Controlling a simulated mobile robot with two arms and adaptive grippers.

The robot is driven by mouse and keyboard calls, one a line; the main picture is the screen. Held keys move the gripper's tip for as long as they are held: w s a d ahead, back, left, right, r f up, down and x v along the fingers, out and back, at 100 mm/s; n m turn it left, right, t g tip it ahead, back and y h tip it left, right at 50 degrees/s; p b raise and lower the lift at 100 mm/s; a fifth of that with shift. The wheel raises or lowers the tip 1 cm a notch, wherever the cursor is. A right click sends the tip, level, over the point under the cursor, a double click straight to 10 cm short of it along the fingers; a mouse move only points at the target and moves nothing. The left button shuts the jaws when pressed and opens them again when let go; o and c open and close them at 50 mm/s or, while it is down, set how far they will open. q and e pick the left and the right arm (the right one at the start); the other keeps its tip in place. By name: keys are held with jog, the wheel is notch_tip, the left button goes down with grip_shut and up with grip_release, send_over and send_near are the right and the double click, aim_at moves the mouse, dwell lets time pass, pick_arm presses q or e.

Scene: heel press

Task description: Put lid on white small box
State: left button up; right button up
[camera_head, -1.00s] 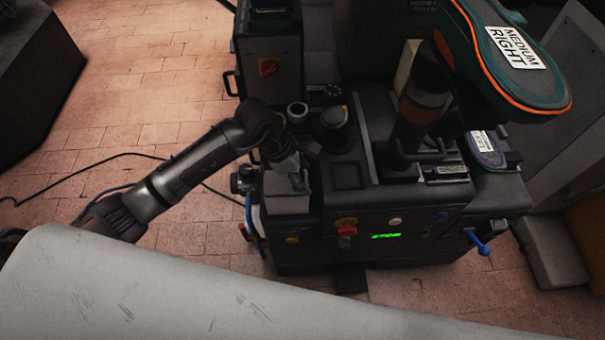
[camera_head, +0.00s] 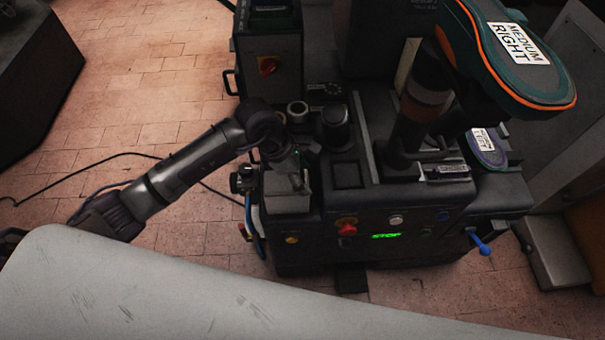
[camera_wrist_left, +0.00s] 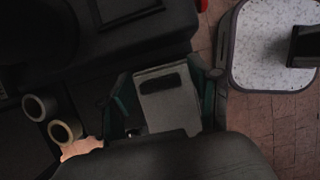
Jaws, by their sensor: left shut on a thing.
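The white small box (camera_head: 288,203) is the pale block at the machine's front left corner in the head view. My left gripper (camera_head: 289,180) is right above its top, pointing down. In the wrist view a pale grey lid (camera_wrist_left: 168,108) with a dark slot or handle lies between the two teal fingers of my left gripper (camera_wrist_left: 163,92). The gripper is shut on the lid. I cannot tell whether the lid touches the box, as the gripper hides the contact. My right gripper is not in view.
The dark press machine (camera_head: 395,222) stands right of the box, with a red knob and green display. A ring-shaped roll (camera_head: 297,111) and a dark round knob (camera_head: 335,127) are behind the gripper. A large pale surface (camera_head: 130,290) fills the front. A shoe form (camera_head: 515,55) hangs at upper right.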

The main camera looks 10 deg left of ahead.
pick_arm(q)
jog(key=shift+f+b, duration=0.4)
dwell(1.2)
jog(key=o, duration=1.1)
jog(key=shift+r+p, duration=2.25)
jog(key=shift+r, duration=1.35)
